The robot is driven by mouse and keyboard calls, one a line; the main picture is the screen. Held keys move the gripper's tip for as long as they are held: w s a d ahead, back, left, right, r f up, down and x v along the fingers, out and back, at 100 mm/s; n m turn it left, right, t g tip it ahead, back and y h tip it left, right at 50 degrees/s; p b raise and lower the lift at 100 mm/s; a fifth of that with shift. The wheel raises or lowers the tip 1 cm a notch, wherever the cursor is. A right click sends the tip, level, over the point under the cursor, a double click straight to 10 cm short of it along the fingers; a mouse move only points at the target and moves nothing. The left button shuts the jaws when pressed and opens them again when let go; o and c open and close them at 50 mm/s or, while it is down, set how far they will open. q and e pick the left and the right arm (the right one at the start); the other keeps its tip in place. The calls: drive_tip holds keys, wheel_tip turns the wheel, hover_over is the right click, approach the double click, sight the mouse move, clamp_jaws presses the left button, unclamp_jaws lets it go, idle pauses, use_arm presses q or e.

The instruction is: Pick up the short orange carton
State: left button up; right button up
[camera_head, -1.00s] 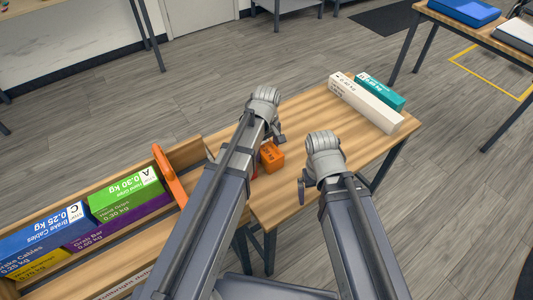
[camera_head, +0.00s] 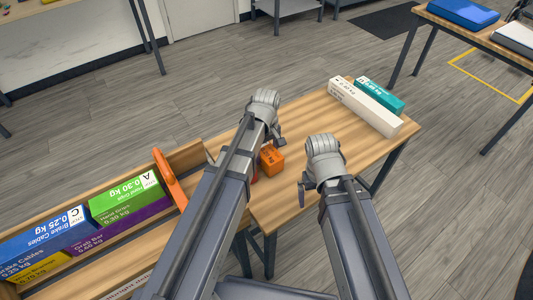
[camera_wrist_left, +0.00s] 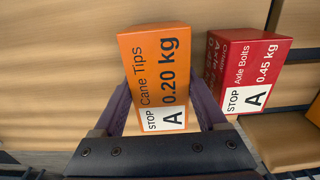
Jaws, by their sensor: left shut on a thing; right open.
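The short orange carton (camera_head: 272,160), labelled Cane Tips 0.20 kg, is on the wooden table, partly hidden behind my left arm in the head view. In the left wrist view the orange carton (camera_wrist_left: 155,72) lies between the two fingers of my left gripper (camera_wrist_left: 162,92), which is shut on it. In the head view my left gripper (camera_head: 270,140) is at the carton; its fingers are mostly hidden. I cannot tell whether the carton touches the table. My right gripper (camera_head: 312,188) is open and empty over the table, to the right of the carton.
A red Axle Bolts carton (camera_wrist_left: 245,65) stands close to the right of the orange one. A long white carton (camera_head: 365,105) and a teal carton (camera_head: 380,95) lie at the table's far end. A wooden rack with green (camera_head: 125,197) and blue (camera_head: 45,240) cartons is at left.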

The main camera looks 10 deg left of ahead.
sight(267, 150)
use_arm(q)
wheel_tip(267, 150, up, 10)
drive_tip(key=p, duration=0.9)
drive_tip(key=shift+f, duration=0.15)
drive_tip(key=shift+f, duration=0.1)
